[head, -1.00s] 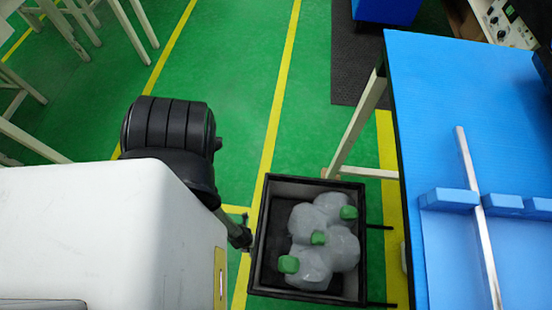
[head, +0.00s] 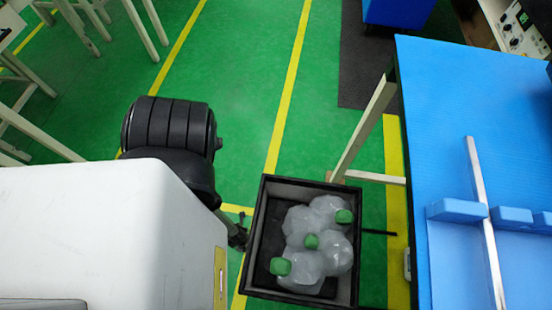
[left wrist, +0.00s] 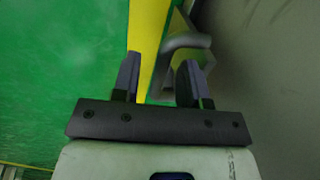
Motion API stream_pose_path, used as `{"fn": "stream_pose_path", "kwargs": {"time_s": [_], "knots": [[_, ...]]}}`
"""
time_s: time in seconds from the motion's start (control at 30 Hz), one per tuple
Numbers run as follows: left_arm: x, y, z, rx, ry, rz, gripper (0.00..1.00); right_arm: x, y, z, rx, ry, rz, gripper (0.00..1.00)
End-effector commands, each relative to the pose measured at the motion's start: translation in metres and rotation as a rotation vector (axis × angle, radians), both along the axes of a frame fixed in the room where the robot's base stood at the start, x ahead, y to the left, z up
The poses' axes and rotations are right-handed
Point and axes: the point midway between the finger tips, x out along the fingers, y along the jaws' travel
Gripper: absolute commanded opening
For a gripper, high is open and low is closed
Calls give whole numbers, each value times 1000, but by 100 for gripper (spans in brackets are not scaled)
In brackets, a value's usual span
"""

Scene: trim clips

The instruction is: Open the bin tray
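The bin tray (head: 257,227) is a black open-topped box pulled out to the left of the blue-topped table in the head view. It holds several crumpled clear bottles with green caps (head: 311,241). My left gripper (head: 238,236) is at the tray's left side, mostly hidden behind my own white arm link. In the left wrist view my left gripper (left wrist: 160,72) has its two dark fingers apart. A grey bent handle (left wrist: 184,42) shows between and beyond them, nearer the right finger, with a visible gap to the left finger. My right gripper is not in view.
The blue table (head: 440,110) stands at the right with blue blocks (head: 457,210) and a pale strip on it. A pale table leg (head: 366,125) stands behind the tray. Green floor with yellow lines lies open beyond. Pale frames stand at the upper left.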

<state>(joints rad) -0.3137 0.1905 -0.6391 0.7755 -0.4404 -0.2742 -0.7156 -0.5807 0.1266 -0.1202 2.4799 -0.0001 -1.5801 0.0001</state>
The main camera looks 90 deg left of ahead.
Motion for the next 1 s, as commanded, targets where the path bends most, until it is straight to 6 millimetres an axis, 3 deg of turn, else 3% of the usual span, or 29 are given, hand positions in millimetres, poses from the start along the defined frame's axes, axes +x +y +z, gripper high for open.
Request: {"fn": "stream_pose_path", "kwargs": {"time_s": [0.37,1.0], "knots": [[-1,0,10,0,-1,0,40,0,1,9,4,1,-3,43],[-19,4,112,0,0,0,40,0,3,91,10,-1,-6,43]]}}
